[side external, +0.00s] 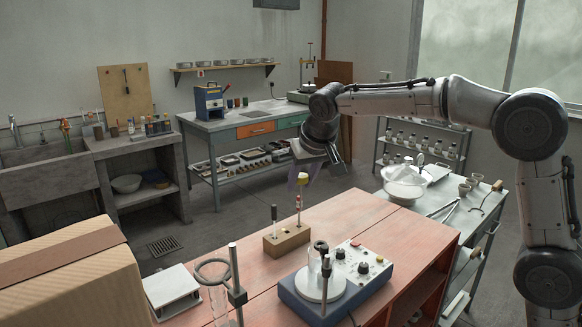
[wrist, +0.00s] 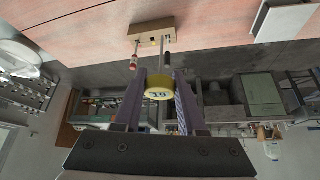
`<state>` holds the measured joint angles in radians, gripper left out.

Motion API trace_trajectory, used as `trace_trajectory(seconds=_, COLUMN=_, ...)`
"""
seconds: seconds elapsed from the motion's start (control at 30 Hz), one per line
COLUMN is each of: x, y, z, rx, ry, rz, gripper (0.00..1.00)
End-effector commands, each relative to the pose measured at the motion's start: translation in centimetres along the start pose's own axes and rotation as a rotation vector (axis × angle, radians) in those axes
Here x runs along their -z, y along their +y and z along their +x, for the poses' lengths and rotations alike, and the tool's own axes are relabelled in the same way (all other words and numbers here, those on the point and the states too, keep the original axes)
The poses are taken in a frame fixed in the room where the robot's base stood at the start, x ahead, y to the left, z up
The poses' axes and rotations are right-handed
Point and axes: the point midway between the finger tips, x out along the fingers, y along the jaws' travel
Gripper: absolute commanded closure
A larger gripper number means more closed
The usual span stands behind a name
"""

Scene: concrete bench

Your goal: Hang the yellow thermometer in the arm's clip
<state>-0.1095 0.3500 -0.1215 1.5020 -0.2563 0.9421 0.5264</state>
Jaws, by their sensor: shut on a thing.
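The yellow thermometer's round yellow head (side external: 302,178) is between the purple fingers of my gripper (side external: 303,174), above the bench. In the wrist view the head (wrist: 158,88) shows a printed number and my gripper (wrist: 160,92) is shut on it. A black clip-like fitting (side external: 321,246) tops a short rod by the beaker (side external: 314,268) on the blue-and-white hotplate (side external: 335,283). I cannot tell for sure whether it is the arm's clip.
A wooden block (side external: 287,241) holds a dark-handled rod (side external: 274,214) and a red-and-white piece (side external: 299,203). A ring stand (side external: 236,285) with a glass cylinder (side external: 219,303) stands at the front. A cardboard box (side external: 75,275) is at left. The bench's back right is clear.

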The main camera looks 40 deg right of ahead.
Motion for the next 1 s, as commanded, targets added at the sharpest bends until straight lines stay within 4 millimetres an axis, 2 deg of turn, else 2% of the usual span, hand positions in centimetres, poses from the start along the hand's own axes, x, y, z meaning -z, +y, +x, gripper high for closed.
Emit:
trace_trajectory(seconds=0.1, x=-3.5, y=0.0, z=-2.1, rx=0.017, ry=0.002, rz=-0.025, gripper=1.00)
trace_trajectory(seconds=0.2, x=-6.0, y=0.2, z=-3.6, rx=0.031, ry=0.001, rz=-0.050, gripper=1.00)
trace_trajectory(seconds=0.3, x=-7.7, y=0.3, z=-5.0, rx=0.043, ry=0.002, rz=-0.070, gripper=1.00)
trace_trajectory(seconds=0.4, x=-8.2, y=0.0, z=-6.5, rx=0.053, ry=0.003, rz=-0.087, gripper=1.00)
trace_trajectory(seconds=0.53, x=-8.2, y=-0.2, z=-7.3, rx=0.056, ry=-0.001, rz=-0.097, gripper=1.00)
trace_trajectory(seconds=1.0, x=-9.6, y=-0.4, z=-5.0, rx=0.056, ry=-0.003, rz=-0.100, gripper=1.00)
